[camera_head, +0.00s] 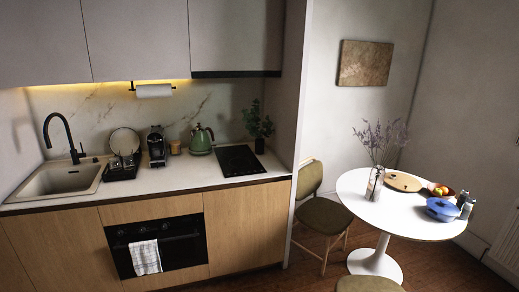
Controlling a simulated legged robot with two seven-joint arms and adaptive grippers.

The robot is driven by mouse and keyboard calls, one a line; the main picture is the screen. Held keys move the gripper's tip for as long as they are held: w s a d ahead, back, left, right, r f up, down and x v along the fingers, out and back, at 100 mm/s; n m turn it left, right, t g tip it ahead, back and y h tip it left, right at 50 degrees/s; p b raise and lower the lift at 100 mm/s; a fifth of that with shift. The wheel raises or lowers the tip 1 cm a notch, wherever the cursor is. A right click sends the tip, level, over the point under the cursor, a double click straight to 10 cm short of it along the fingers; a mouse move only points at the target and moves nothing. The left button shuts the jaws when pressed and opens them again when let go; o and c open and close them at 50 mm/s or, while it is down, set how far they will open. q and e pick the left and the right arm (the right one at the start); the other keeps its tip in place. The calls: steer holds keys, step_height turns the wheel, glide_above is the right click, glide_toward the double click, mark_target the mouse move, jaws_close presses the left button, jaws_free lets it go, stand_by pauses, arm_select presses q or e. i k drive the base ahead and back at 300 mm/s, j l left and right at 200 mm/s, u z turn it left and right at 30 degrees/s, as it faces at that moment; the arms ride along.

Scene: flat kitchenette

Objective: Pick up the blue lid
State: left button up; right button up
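A blue lid (442,205) shows on the round white table at the right, near the table's right edge. It appears to sit on top of a blue container (443,215), though the two are small and hard to separate here. No gripper or arm of mine is in view.
The round white table (391,214) also bears a vase of dried stems (375,182), a wooden board (403,182), a fruit bowl (440,191) and shakers (465,206). Green chairs (327,217) stand beside it. The kitchen counter (190,178) runs along the left.

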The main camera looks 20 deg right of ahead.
mark_target(441, 206)
steer(key=k+l+z, duration=0.15)
steer(key=l, duration=1.45)
steer(key=l+z, duration=0.1)
steer(key=l, duration=2.2)
steer(key=i+l+z, duration=0.1)
steer(key=l, duration=0.55)
steer(key=i+l, duration=0.1)
steer(key=l, duration=0.5)
steer(key=i+l, duration=0.1)
steer(key=l, duration=0.55)
steer(key=l+z, duration=0.1)
steer(key=l, duration=0.55)
steer(key=i+l, duration=0.15)
steer(key=l, duration=0.45)
steer(key=i+u, duration=0.15)
steer(key=u, duration=0.25)
steer(key=i+l+u, duration=0.15)
steer(key=u, duration=0.25)
steer(key=i+l+u, duration=0.15)
steer(key=u, duration=0.25)
